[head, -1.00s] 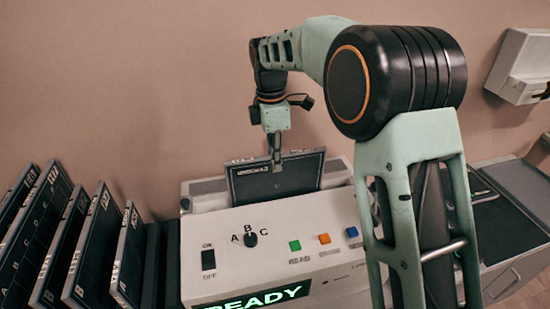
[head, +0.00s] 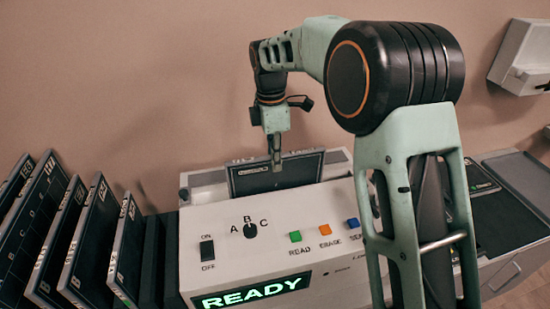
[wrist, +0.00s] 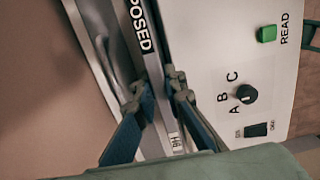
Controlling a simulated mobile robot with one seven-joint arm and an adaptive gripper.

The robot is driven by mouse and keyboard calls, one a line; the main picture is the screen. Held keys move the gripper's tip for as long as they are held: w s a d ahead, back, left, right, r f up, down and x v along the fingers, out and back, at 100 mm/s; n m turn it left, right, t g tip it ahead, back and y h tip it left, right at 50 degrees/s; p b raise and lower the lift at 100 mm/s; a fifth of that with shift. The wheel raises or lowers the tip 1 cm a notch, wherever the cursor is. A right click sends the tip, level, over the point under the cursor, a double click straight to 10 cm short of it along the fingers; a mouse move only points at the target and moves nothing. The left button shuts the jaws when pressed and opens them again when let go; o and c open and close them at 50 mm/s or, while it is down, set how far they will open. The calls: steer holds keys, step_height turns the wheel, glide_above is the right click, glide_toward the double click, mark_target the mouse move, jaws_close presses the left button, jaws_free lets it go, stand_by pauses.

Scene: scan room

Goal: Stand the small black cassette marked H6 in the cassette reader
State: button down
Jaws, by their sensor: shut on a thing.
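The black cassette (head: 300,174) is upright behind the front panel of the white cassette reader (head: 330,204). Its lower part is hidden by the panel, so I cannot tell how deep it sits. My gripper (head: 275,163) is shut on its top edge, left of the middle. In the wrist view my gripper's fingers (wrist: 158,97) pinch the cassette edge (wrist: 150,82) from both sides. That edge bears a label ending in "POSED" and a small mark beginning with H; its second character is hard to read.
The reader's panel has an on/off switch (head: 207,250), an A-B-C knob (head: 250,231), coloured buttons and a lit READY display (head: 250,291). Several larger dark cassettes (head: 88,240) lean in a rack at the left. A wall box (head: 520,58) hangs at upper right.

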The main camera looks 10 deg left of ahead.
steer(key=shift+f, duration=0.4)
steer(key=c, duration=1.9)
jaws_free()
steer(key=shift+f, duration=0.1)
steer(key=r, duration=1.2)
steer(key=shift+a, duration=0.3)
steer(key=shift+r, duration=0.15)
